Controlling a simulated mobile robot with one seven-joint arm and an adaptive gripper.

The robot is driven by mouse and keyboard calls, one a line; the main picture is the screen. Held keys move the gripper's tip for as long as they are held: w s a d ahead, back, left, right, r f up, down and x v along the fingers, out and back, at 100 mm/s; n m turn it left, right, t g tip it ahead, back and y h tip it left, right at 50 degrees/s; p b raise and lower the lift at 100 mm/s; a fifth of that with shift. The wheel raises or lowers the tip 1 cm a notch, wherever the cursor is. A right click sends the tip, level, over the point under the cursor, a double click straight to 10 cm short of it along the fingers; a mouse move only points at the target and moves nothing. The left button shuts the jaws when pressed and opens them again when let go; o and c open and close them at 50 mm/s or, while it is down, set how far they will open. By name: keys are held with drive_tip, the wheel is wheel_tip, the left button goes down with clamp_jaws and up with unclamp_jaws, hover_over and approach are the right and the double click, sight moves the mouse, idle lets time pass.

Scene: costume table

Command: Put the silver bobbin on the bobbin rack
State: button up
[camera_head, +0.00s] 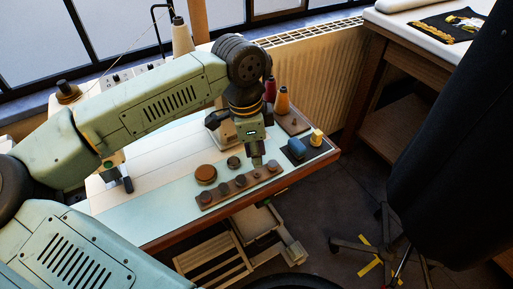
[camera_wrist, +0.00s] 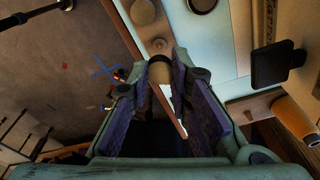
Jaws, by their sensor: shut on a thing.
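The bobbin rack (camera_head: 240,187) is a dark brown bar with a row of round pegs near the table's front edge. In the wrist view the rack (camera_wrist: 133,27) runs up from just beyond my fingertips. My gripper (camera_head: 257,161) is over the right part of the rack, pointing down. In the wrist view its fingers (camera_wrist: 161,76) are shut on a small round piece, which I take to be the silver bobbin (camera_wrist: 160,70). It looks tan and shadowed there, with a dark rim. In the head view the fingers hide it. I cannot tell its exact height above the pegs.
A round brown tin (camera_head: 206,174) and a small dark disc (camera_head: 233,162) lie behind the rack. A blue item (camera_head: 297,148) and a yellow item (camera_head: 318,137) sit on a dark mat to the right. The front edge drops to the floor.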

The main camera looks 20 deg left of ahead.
sight(256, 173)
drive_tip(key=shift+f+b, duration=0.75)
drive_tip(key=shift+f, duration=1.4)
drive_tip(key=shift+f+b, duration=0.25)
drive_tip(key=shift+b, duration=0.35)
drive_tip(key=shift+b, duration=0.55)
drive_tip(key=o, duration=0.9)
drive_tip(key=shift+c, duration=0.2)
wheel_tip(256, 173, up, 12)
drive_tip(key=a, duration=0.1)
drive_tip(key=shift+s, duration=0.4)
